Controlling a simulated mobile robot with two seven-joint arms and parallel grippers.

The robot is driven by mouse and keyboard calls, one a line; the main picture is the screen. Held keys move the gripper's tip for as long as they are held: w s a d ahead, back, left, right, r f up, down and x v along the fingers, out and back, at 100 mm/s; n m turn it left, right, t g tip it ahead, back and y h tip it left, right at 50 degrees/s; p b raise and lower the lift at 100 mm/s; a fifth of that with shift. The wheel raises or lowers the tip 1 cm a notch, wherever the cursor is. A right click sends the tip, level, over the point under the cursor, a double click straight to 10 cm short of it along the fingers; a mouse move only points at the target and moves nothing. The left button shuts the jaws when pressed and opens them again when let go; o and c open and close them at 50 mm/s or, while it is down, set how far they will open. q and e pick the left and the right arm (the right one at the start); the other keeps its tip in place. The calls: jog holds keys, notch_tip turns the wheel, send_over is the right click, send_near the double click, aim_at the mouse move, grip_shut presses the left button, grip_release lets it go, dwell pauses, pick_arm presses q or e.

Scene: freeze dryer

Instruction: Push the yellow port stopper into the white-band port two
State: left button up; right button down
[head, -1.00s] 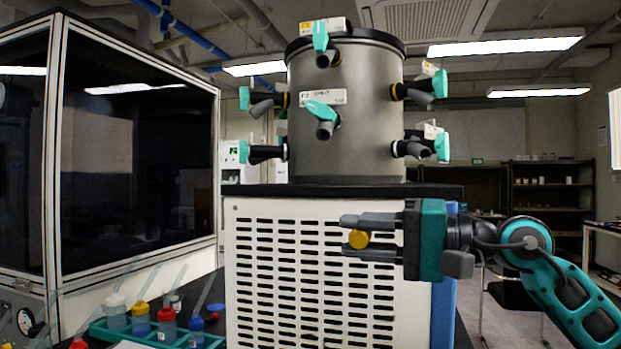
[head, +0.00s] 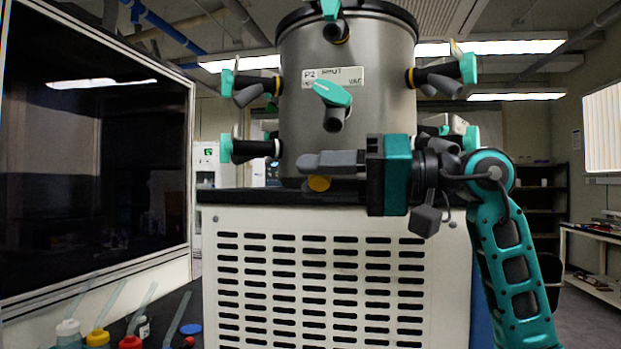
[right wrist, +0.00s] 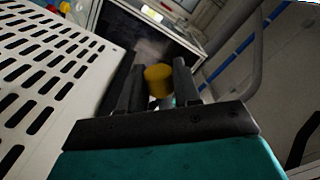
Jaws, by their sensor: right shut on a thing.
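My right gripper (head: 318,170) is shut on the yellow port stopper (head: 319,183), just in front of the steel drum's lower edge. In the right wrist view the stopper (right wrist: 158,78) sits between the two dark fingers. The steel drum (head: 385,70) carries several ports with teal handles. The P2 label (head: 310,75) is on its front, above a dark front port (head: 334,118); I cannot tell this port's band colour. The lower left port (head: 250,148) shows a pale band near the drum. The stopper is apart from every port visible. My left gripper is not in view.
The drum stands on a black top over a white slotted cabinet (head: 330,225). A dark glass-fronted enclosure (head: 95,190) is at left. Several capped bottles (head: 98,340) stand at lower left. Ports project from the drum on both sides, above the gripper.

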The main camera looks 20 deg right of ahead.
jog(key=shift+d+r+p, duration=0.15)
jog(key=shift+r+p, duration=0.3)
jog(key=shift+w+d+r+p, duration=0.15)
jog(key=shift+w+r+p, duration=0.05)
jog(key=shift+r+p, duration=0.1)
jog(key=shift+w+d+r+p, duration=0.45)
jog(key=shift+w+r+p, duration=0.2)
jog(key=shift+p, duration=0.3)
jog(key=shift+w+d+r+p, duration=0.3)
jog(key=shift+w+r+p, duration=0.05)
jog(key=shift+p, duration=0.05)
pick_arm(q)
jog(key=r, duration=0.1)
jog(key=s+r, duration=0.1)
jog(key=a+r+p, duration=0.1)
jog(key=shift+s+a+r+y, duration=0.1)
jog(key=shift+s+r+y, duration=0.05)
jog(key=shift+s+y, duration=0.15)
pick_arm(e)
jog(key=shift+w+d+r, duration=0.35)
jog(key=shift+w+r, duration=0.05)
jog(key=shift+w, duration=0.1)
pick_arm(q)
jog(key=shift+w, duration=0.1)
pick_arm(e)
jog(key=shift+s+d, duration=0.1)
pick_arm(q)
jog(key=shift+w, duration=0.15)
